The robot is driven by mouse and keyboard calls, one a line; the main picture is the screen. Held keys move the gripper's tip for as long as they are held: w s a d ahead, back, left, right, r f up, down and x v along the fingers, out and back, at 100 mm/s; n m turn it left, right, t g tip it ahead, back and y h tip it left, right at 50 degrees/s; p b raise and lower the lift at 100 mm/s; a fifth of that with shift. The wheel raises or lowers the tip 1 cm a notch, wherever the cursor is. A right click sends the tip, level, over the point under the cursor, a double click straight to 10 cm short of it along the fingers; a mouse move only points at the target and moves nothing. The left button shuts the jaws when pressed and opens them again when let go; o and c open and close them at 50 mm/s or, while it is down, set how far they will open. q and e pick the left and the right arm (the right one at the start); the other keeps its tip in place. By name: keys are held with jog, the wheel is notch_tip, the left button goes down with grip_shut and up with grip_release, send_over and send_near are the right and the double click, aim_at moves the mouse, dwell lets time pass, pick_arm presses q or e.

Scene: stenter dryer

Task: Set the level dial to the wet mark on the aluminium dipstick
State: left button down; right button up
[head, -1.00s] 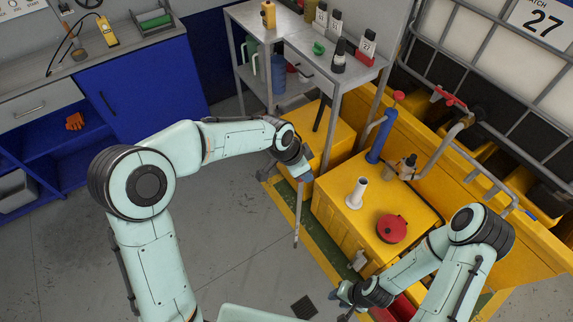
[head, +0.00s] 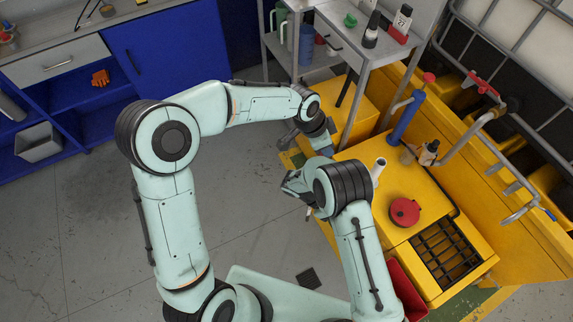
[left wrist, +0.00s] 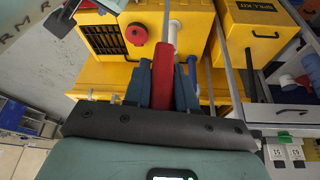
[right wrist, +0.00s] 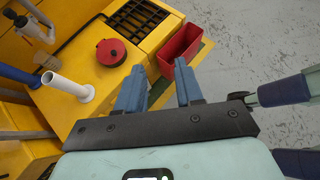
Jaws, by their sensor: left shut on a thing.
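My left gripper (head: 322,147) is near the yellow tank's left rear side. The yellow tank (head: 365,205) carries an upright white tube (head: 379,170) and a round red cap (head: 404,211). I cannot identify the level dial in any view.
A red bin (right wrist: 181,52) stands beside the tank. A grey trolley (head: 372,45) stands behind. The grey floor at left is open.

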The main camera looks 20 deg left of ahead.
jog(key=w+a+r+n+t+h, duration=0.1)
jog(key=w+a+r+t+h, duration=0.15)
jog(key=a+r, duration=0.3)
jog(key=w+a+r+n+t+h, duration=0.1)
jog(key=w+a+r+t, duration=0.1)
jog(key=a+r+t, duration=0.3)
jog(key=a+r+n+y, duration=0.2)
jog(key=a+n+y, duration=0.2)
jog(key=a, duration=0.6)
jog(key=x, duration=1.1)
jog(key=shift+d+r, duration=0.2)
jog(key=shift+d, duration=0.15)
jog(key=shift+w+t, duration=0.1)
jog(key=shift+t, duration=0.15)
jog(key=shift+c, duration=0.3)
